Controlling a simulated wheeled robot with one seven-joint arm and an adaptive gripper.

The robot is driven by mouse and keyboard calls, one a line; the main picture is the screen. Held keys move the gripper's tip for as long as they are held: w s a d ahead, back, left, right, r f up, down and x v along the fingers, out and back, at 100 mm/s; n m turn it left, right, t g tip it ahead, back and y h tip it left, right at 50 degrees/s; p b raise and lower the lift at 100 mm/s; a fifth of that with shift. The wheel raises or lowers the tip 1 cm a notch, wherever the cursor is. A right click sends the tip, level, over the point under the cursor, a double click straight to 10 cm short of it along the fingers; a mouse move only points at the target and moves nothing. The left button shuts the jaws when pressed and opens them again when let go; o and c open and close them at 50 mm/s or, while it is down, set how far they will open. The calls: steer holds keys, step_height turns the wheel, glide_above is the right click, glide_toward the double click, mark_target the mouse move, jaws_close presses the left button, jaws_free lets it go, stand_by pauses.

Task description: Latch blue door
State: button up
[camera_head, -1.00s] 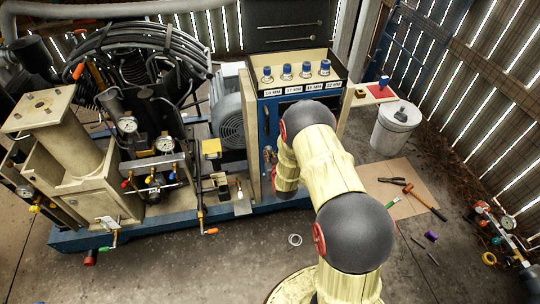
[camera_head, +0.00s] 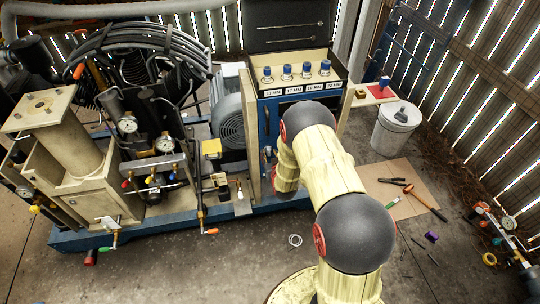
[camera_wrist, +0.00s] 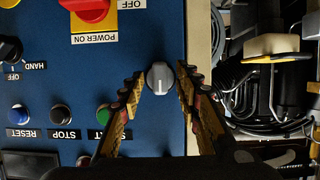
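The blue door (camera_wrist: 60,85) fills the left of the wrist view, upside down, with switches and labels on it. A grey latch knob (camera_wrist: 159,78) sits near the door's edge, its narrow grip roughly upright in the picture. My gripper (camera_wrist: 161,72) is open, with one yellow-and-dark finger on each side of the knob. The fingers look apart from it, though depth is hard to judge. In the head view, my arm covers most of the blue door (camera_head: 265,122) and hides my gripper. A small silver part shows just left of the arm.
In the wrist view, a beige cabinet edge (camera_wrist: 220,45) borders the door, with hoses and a yellow-topped part beyond. In the head view, blue-capped bottles (camera_head: 287,72) stand above the door. A white bucket (camera_head: 397,127) and tools on a brown sheet (camera_head: 378,177) lie right.

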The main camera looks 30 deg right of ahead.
steer(key=v, duration=1.2)
steer(key=shift+a+f, duration=0.1)
steer(key=shift+f, duration=0.05)
steer(key=s+a+f+g+y, duration=0.1)
steer(key=s+a+f+g, duration=0.1)
steer(key=s+f+g, duration=0.45)
steer(key=s+a+g+y, duration=0.1)
steer(key=s+a+g, duration=0.1)
steer(key=s, duration=0.4)
steer(key=s+a+r+n, duration=0.1)
steer(key=s+a+r, duration=0.3)
steer(key=r, duration=0.9)
steer(key=s+a+r+n+t+y, duration=0.1)
steer(key=s+a+r, duration=0.3)
steer(key=r, duration=1)
steer(key=s+a+r+n, duration=0.1)
steer(key=s+a+r, duration=0.3)
steer(key=r, duration=1)
steer(key=s, duration=0.2)
steer(key=shift+s+y, duration=0.3)
steer(key=shift+s, duration=0.05)
